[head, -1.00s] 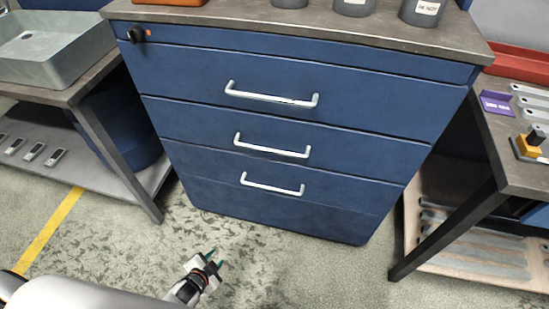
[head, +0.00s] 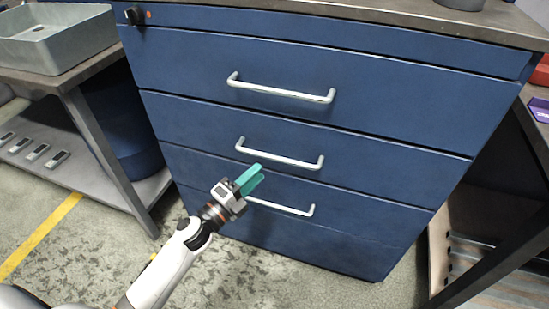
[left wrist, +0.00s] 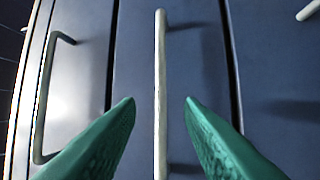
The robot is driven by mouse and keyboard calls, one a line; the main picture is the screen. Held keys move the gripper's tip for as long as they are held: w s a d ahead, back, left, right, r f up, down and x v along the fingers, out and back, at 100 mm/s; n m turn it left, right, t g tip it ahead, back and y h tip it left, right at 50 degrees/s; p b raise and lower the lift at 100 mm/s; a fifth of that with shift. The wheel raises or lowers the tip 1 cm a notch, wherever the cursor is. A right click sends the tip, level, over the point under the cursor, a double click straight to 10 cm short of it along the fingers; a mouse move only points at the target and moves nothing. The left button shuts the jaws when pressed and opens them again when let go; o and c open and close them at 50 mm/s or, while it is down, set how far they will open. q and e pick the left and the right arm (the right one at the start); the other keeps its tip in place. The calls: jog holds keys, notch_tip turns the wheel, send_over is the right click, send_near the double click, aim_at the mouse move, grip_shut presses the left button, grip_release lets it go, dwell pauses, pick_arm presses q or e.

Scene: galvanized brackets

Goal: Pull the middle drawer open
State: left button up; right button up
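The blue drawer cabinet has a middle drawer (head: 350,165) with a pale bar handle (head: 280,157). The drawer looks flush with the front. My left gripper (head: 253,177) is open, its green fingers pointing at the cabinet just below the left part of that handle in the head view. In the left wrist view the handle (left wrist: 160,70) runs upright between the two spread fingertips (left wrist: 160,105), with nothing gripped. How far the tips are from the bar is hard to tell. My right gripper is not in view.
The top drawer handle (head: 281,92) and the lower drawer handle (head: 285,207) lie above and below. A table with a grey basin (head: 60,45) stands at left. Another table's leg (head: 500,270) is at right. The floor before the cabinet is clear.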

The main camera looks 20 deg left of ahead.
aim_at(274, 158)
pick_arm(q)
jog(key=x, duration=0.7)
jog(key=shift+w+d, duration=0.2)
jog(key=shift+w, duration=0.15)
jog(key=shift+c, duration=0.3)
grip_shut()
